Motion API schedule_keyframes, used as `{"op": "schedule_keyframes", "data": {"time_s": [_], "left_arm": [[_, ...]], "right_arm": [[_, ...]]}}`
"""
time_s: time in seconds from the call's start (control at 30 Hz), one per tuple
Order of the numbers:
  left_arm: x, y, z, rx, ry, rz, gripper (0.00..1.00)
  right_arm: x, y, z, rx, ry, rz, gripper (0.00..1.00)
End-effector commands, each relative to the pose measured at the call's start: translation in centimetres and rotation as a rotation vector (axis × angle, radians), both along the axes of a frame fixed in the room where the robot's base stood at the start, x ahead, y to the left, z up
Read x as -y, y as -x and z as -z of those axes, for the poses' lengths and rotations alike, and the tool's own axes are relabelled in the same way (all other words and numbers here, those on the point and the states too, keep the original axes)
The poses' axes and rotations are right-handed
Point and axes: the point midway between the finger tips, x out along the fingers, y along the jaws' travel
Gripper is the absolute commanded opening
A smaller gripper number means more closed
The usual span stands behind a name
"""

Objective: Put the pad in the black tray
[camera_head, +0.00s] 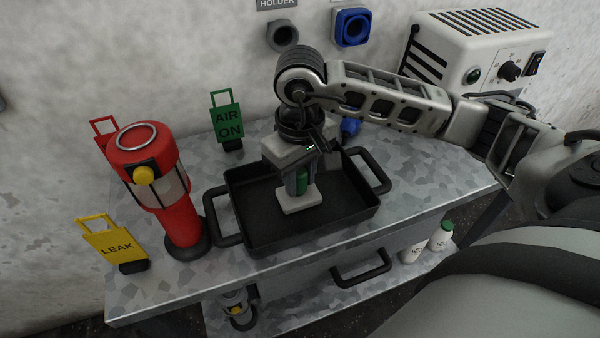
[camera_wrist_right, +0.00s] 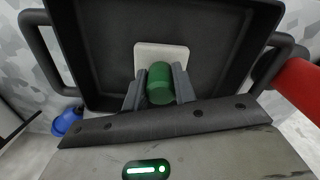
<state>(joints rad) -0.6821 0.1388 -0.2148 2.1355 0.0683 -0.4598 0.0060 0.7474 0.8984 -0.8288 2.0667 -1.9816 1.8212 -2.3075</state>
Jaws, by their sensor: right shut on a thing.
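The pad has a flat off-white base (camera_head: 300,203) and a green grip (camera_wrist_right: 160,84). My right gripper (camera_head: 302,183) points down over the tray, its two fingers shut on the green grip. The black tray (camera_head: 290,243) sits on the grey table, with a loop handle at each end. The pad is within the tray's outline, near its middle. I cannot tell whether its base touches the tray floor. In the wrist view the white base (camera_wrist_right: 146,54) shows against the tray floor, partly behind the grip. My left gripper is not in view.
A red lantern-like cylinder (camera_head: 182,229) stands just left of the tray. A yellow LEAK tag (camera_head: 114,244) and a green AIR ON tag (camera_head: 227,119) stand nearby. A white box (camera_head: 480,50) is behind right. White bottles (camera_head: 413,250) stand on a lower shelf.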

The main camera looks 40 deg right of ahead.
Motion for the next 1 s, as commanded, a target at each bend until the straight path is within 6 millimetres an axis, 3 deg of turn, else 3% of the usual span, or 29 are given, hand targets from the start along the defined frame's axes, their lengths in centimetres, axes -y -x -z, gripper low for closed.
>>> {"op": "schedule_keyframes", "data": {"time_s": [0.27, 0.3, 0.37, 0.77, 1.0], "left_arm": [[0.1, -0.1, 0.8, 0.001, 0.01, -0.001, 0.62], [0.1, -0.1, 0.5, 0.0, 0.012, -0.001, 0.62], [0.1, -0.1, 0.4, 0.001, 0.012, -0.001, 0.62], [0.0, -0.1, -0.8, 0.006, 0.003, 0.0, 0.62], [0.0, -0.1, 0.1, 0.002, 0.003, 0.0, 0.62]], "right_arm": [[0.0, 0.0, 0.6, 0.001, 0.0, 0.0, 0.01], [0.0, 0.0, 0.4, 0.0, 0.0, 0.001, 0.35], [0.0, 0.0, 0.4, -0.001, 0.0, 0.001, 0.49], [0.0, 0.0, -0.5, -0.001, 0.0, 0.001, 0.49], [0.0, -0.1, -5.0, 0.007, -0.001, 0.001, 0.49]]}}
